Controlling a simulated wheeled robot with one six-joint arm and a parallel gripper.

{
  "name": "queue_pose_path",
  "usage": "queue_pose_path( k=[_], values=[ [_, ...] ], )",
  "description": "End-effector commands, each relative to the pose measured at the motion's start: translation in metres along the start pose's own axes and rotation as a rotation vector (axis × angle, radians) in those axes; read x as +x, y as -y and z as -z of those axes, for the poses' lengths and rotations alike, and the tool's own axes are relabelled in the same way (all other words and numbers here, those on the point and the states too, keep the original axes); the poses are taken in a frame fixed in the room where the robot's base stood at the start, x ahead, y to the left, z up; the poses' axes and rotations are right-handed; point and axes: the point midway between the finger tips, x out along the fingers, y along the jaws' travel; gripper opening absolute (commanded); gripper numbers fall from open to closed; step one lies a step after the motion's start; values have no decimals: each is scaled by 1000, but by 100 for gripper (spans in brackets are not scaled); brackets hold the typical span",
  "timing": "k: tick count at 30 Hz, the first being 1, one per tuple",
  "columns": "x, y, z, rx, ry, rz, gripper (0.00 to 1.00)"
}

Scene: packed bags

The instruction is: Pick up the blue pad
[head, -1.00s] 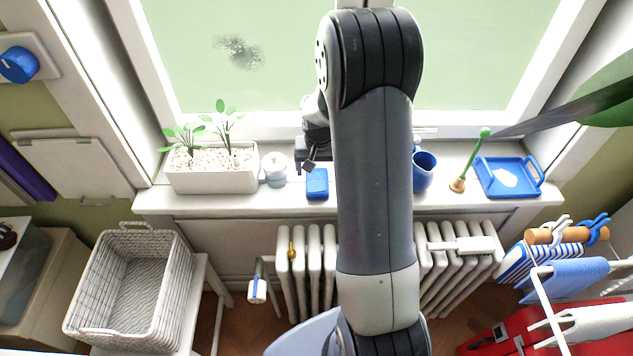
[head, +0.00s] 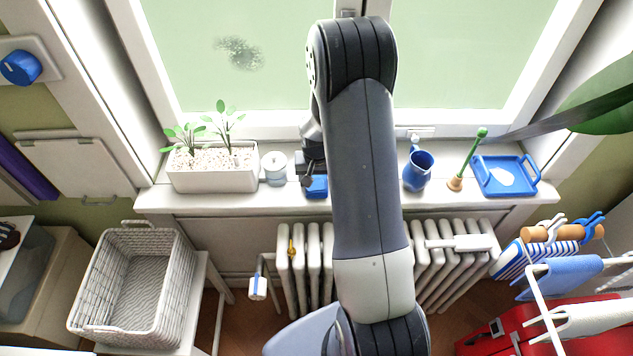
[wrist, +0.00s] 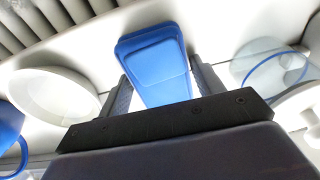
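The blue pad (head: 316,191) lies on the white windowsill, with its back part hidden under my gripper in the head view. In the wrist view the blue pad (wrist: 158,62) sits between the two dark fingers of my gripper (wrist: 160,85). The fingers are apart, one on each side of the pad, with narrow light gaps along its lower sides. Their tips come close to the pad's edges; I cannot tell whether they touch. In the head view my gripper (head: 313,172) is right over the pad, partly hidden by my arm.
A lidded jar (head: 274,168) and a white planter (head: 213,180) stand left of the pad. A blue mug (head: 417,172), a green-handled plunger (head: 467,160) and a blue tray (head: 531,160) are to the right. In the wrist view a white round dish (wrist: 55,95) is close by.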

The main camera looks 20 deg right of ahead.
Motion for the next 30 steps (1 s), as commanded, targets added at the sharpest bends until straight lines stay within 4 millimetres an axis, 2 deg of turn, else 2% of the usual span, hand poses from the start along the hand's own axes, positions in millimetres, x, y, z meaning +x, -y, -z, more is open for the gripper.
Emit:
queue_pose_path(
  k=[2,10,19,23,30],
  values=[
    [0,0,0,0,0,0,56],
    [0,0,0,0,0,0,34],
    [-4,0,1,0,-2,0,34],
    [-17,0,3,0,-4,1,34],
    [-60,0,9,0,-6,1,34]
  ],
)
